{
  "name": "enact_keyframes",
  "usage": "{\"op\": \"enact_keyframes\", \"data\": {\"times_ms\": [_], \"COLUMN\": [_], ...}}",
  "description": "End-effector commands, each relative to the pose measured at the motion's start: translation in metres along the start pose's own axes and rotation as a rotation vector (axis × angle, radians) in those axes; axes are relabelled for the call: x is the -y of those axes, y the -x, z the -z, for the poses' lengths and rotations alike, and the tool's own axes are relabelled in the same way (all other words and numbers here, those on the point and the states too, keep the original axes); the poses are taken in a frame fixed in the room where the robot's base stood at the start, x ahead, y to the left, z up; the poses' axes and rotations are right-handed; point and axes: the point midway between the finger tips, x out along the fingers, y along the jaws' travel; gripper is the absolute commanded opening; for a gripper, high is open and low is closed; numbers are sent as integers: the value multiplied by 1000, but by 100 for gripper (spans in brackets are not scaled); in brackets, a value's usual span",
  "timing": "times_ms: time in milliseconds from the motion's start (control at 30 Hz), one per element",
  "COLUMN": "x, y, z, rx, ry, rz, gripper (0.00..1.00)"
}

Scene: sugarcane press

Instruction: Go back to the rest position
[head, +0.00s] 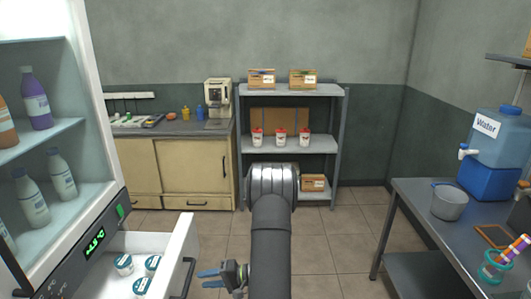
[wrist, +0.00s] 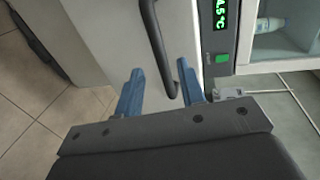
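My gripper (head: 208,279) is low in the middle of the head view, just right of the open fridge drawer (head: 178,247). In the wrist view my gripper (wrist: 159,70) has its two blue fingers spread apart. The drawer's dark bar handle (wrist: 155,40) shows in the gap between the fingertips, with space on both sides. The fingers do not close on it. The handle (head: 188,279) also shows in the head view. My arm stretches forward, and no rest position is marked in view.
The drawer holds several lidded cups (head: 152,263). The fridge (head: 108,125) with bottles stands at left. A metal table (head: 415,205) with a water dispenser (head: 497,140) and grey pot (head: 449,201) is at right. A shelf (head: 290,143) stands behind. Tiled floor is clear between.

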Motion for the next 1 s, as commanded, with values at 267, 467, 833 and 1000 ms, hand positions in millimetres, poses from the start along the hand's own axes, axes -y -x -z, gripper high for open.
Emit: {"op": "enact_keyframes", "data": {"times_ms": [267, 467, 833, 1000], "x": [0, 0, 0, 0], "y": [-49, -69, -74, -71], "z": [0, 0, 0, 0], "rx": [3, 1, 0, -1], "ry": [1, 0, 0, 0], "rz": [0, -1, -1, -1], "gripper": [36, 36, 36, 36]}}
